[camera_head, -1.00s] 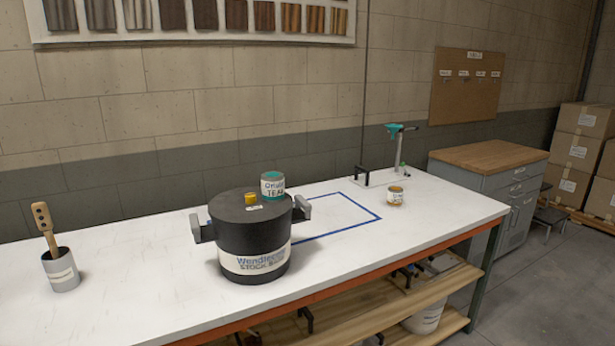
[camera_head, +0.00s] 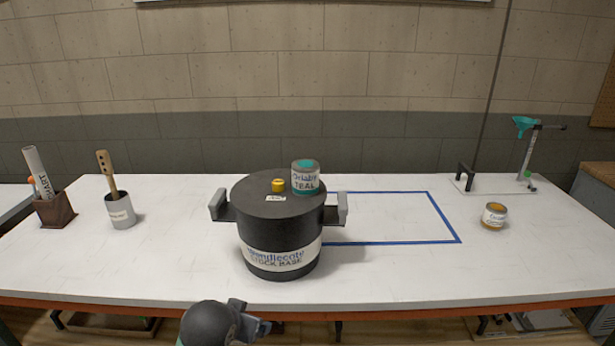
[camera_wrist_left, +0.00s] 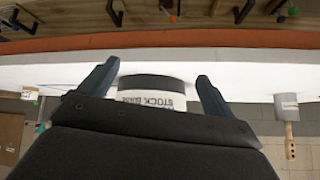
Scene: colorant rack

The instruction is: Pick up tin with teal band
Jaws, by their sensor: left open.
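The tin with the teal band (camera_head: 306,178) has a teal top and a label reading TEAL. It appears to stand upright on the right part of the dark lid of the big black stock pot (camera_head: 280,235). My left gripper (camera_head: 262,328) is low at the front edge of the table, in front of and below the pot, well apart from the tin. In the left wrist view its two fingers (camera_wrist_left: 153,85) are spread and empty, with the pot's label beyond them. The tin is not visible in that view. My right gripper is not in view.
A small yellow knob (camera_head: 278,185) is on the lid, and grey handles stick out at the pot's sides. An amber tin (camera_head: 494,215) stands at right. A grey cup (camera_head: 121,212) and a brown holder (camera_head: 55,209) stand left. The blue taped rectangle (camera_head: 428,192) looks clear.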

